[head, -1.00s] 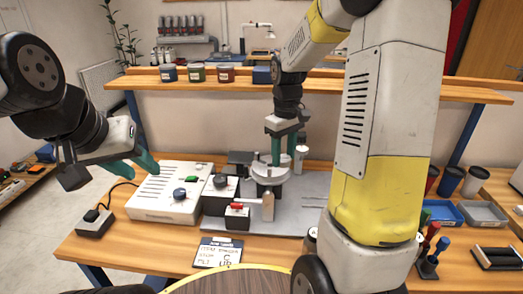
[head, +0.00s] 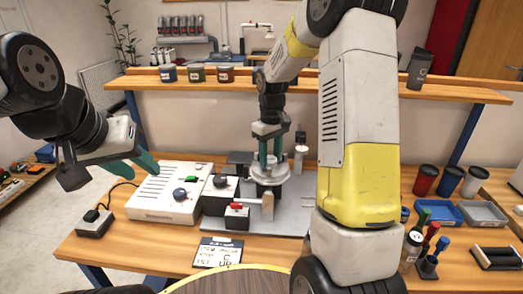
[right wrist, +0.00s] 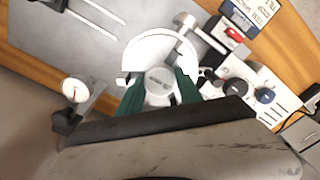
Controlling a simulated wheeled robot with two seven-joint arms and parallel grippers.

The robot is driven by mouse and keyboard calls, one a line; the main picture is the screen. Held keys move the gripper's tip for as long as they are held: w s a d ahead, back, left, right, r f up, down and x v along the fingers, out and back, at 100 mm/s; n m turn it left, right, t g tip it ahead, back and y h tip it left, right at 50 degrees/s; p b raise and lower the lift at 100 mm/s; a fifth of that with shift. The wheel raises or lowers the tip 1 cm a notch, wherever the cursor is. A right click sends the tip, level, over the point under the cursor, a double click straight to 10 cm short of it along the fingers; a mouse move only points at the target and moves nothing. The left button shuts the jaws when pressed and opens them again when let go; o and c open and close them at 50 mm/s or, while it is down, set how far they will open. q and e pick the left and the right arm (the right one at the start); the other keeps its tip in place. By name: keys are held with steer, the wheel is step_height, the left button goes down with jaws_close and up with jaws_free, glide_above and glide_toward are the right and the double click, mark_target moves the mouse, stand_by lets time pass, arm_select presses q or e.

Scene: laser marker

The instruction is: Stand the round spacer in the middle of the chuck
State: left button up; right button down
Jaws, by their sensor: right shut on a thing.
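The chuck (head: 271,177) is a pale round fixture on the grey plate. In the right wrist view it shows as a white disc (right wrist: 152,49) with jaws at its sides. My right gripper (head: 268,164) points down over it, and its green fingers are shut on the round spacer (right wrist: 160,80), a small grey cylinder seen from its end. The spacer is over the chuck's disc in that view. I cannot tell whether its underside touches the chuck. My left gripper (head: 138,169) is empty at the left, above the white control box, its green fingers apart.
The white control box (head: 165,200) and small boxes with knobs (head: 220,188) stand left of the chuck. A dial gauge (right wrist: 74,90) is close to my right gripper. A grey plate (head: 300,200) lies under the chuck. Blue and grey trays (head: 484,212) are at the right.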

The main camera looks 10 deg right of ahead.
mark_target(270, 159)
steer(key=c, duration=1.1)
jaws_free()
steer(key=shift+f, duration=0.1)
steer(key=s+r+m+t, duration=0.1)
steer(key=s+r, duration=0.2)
steer(key=r, duration=0.5)
steer(key=s+r+t, duration=0.1)
steer(key=s+r, duration=0.2)
steer(key=r, duration=0.6)
steer(key=s+m+t, duration=0.1)
steer(key=s, duration=0.5)
steer(key=s+a+m+t+y, duration=0.1)
steer(key=s, duration=0.5)
steer(key=s+a+m+t+y, duration=0.1)
steer(key=s+m+t, duration=0.1)
steer(key=s, duration=0.4)
steer(key=shift+s+a, duration=0.1)
steer(key=shift+s, duration=0.05)
